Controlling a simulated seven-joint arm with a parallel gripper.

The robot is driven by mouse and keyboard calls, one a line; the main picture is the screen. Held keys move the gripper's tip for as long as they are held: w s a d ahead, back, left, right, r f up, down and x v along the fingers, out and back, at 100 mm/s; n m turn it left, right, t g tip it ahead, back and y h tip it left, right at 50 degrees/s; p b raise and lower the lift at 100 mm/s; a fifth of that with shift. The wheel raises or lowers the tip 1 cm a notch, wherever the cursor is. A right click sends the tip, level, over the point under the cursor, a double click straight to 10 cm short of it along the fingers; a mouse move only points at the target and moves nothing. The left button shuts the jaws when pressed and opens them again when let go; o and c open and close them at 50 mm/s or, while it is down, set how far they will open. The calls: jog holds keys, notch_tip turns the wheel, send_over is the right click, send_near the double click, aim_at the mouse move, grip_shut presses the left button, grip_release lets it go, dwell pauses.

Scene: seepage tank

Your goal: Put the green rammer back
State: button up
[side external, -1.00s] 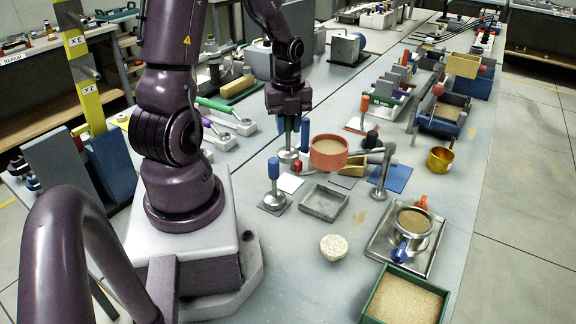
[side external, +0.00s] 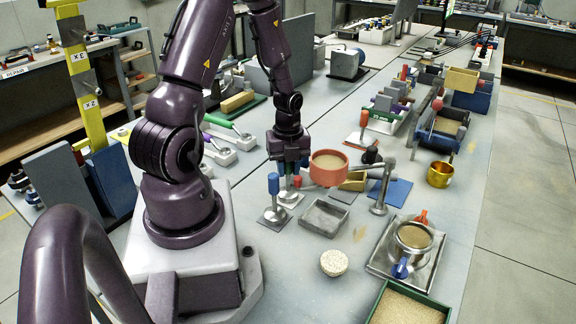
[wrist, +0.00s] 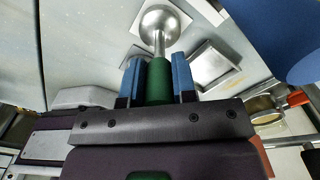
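The green rammer has a green handle (wrist: 158,80) and a round metal foot (wrist: 160,22), both clear in the wrist view. My gripper (wrist: 159,78) is shut on the green handle, with one blue finger on each side. In the side view my gripper (side external: 289,164) points down and hides most of the handle. The rammer's foot (side external: 288,198) is low over a small pale pad, beside the blue-handled rammer (side external: 273,186). I cannot tell if the foot touches the pad.
A red-orange bowl (side external: 328,168) is close to the right of my gripper. A shallow grey tray (side external: 324,218) lies to the front right, with a speckled round cup (side external: 334,262) nearer. A blue mat (side external: 397,191) and a metal post (side external: 381,196) are farther right.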

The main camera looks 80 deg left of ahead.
jog(key=o, duration=0.4)
jog(key=shift+o, duration=0.2)
jog(key=shift+r, duration=0.1)
notch_tip(320, 180, up, 12)
jog(key=shift+f, duration=0.15)
jog(key=s+d+r+n+t, duration=0.1)
jog(key=d+r+n+t, duration=0.1)
jog(key=d+r+n, duration=0.5)
jog(key=s+d+r+n+t, duration=0.1)
jog(key=d+r+n+t, duration=0.2)
jog(key=d+r+n, duration=0.5)
jog(key=d+n, duration=0.3)
jog(key=d, duration=0.3)
jog(key=shift+d+r+t, duration=0.25)
jog(key=shift+r+t, duration=0.05)
